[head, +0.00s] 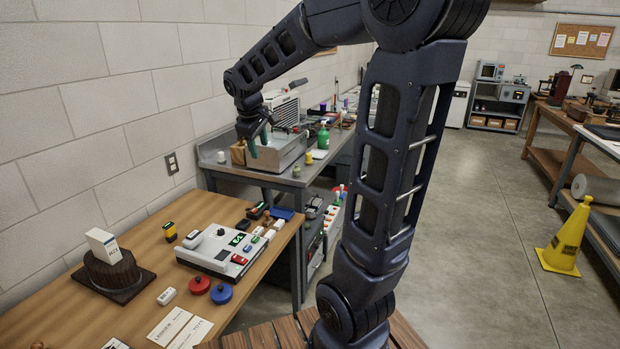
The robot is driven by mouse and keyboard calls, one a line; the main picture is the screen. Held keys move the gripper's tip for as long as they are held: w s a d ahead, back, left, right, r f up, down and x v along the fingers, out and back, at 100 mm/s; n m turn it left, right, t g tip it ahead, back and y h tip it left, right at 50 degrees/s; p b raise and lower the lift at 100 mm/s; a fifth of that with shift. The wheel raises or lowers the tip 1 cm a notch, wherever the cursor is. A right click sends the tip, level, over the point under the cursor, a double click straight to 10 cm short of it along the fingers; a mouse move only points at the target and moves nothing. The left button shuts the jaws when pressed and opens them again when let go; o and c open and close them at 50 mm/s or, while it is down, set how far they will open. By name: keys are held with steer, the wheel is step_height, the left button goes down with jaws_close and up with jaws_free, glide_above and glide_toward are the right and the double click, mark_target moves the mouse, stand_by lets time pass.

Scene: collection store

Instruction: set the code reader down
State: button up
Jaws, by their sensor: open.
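My gripper (258,142) is at the end of my raised arm, over the steel bench at the back left. Its teal fingers are apart, and I see nothing held between them. They are in front of a grey metal box (283,155); I cannot tell whether they touch it. I cannot pick out the code reader with certainty.
The wooden table (140,245) holds a white console (212,252), a dark round stand (112,272) with a white box, red and blue discs and cards. A green spray bottle (323,137) stands right of the metal box.

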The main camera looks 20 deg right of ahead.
steer(key=s+d+f+m+y, duration=0.1)
steer(key=s+d+m, duration=0.2)
steer(key=s, duration=0.8)
steer(key=s+d+f+m+t+y, duration=0.1)
steer(key=s+d+m, duration=0.3)
steer(key=s, duration=0.7)
steer(key=shift+d+f+m, duration=0.3)
steer(key=shift+m, duration=0.8)
